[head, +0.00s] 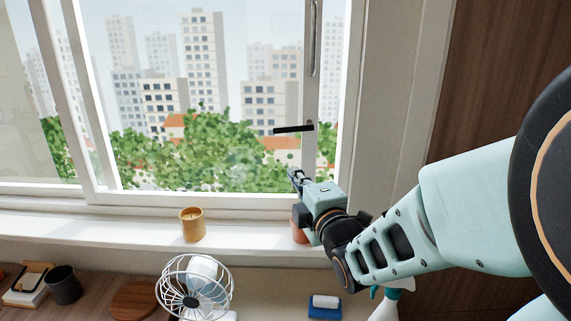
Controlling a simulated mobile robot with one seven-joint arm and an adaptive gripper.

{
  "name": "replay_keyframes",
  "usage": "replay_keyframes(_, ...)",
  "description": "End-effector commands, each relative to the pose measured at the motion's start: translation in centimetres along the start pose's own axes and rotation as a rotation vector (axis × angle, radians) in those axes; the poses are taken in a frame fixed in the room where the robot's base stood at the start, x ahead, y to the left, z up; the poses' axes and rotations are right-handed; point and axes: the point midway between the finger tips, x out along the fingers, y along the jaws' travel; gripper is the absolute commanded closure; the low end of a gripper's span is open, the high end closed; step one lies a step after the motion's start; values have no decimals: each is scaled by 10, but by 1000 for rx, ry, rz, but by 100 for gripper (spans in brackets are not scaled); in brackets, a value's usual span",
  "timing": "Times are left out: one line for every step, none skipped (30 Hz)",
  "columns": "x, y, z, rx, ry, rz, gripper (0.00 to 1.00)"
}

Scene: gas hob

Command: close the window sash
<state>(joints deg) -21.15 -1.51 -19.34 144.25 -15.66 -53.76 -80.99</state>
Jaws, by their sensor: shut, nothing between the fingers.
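The window sash (310,95) is a white-framed pane over a view of buildings and trees. Its right stile carries a long pale pull (315,40) and a black lever handle (294,128). A narrow strip of outdoors shows between this stile and the right window jamb (352,90), so the sash stands apart from the jamb. My gripper (296,178) is shut and empty, in front of the lower part of the stile, below the black handle. Whether it touches the sash cannot be told. My gripper and wrist hide part of the lower right frame.
On the sill (110,228) stand a yellow candle jar (192,225) and a terracotta pot (298,235), partly hidden by my gripper. Below are a wire fan (194,288), a dark cup (64,285), a round board (134,300), a blue item (324,307) and a spray bottle (387,303).

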Motion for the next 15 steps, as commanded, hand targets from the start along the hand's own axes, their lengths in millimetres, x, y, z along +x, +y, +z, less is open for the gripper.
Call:
replay_keyframes(3,0,0,-3,-1,-1,100)
replay_keyframes(5,0,0,-4,-1,-2,100)
replay_keyframes(8,0,0,-4,-1,-2,100)
replay_keyframes(12,0,0,-4,-1,-2,100)
replay_keyframes(16,0,0,-4,0,-2,100)
replay_keyframes(21,0,-1,-4,0,-3,100)
replay_keyframes(25,0,-1,-4,1,-2,100)
replay_keyframes(30,0,-1,-4,1,-2,100)
replay_keyframes(37,0,-1,-5,1,-2,100)
replay_keyframes(41,0,-1,-5,1,-2,100)
replay_keyframes(46,0,-1,-5,1,-3,100)
replay_keyframes(53,0,-1,-4,1,-2,100)
replay_keyframes(58,0,-1,-4,0,-2,100)
replay_keyframes(63,1,0,-3,0,-2,100)
replay_keyframes(69,0,-1,-3,0,-2,100)
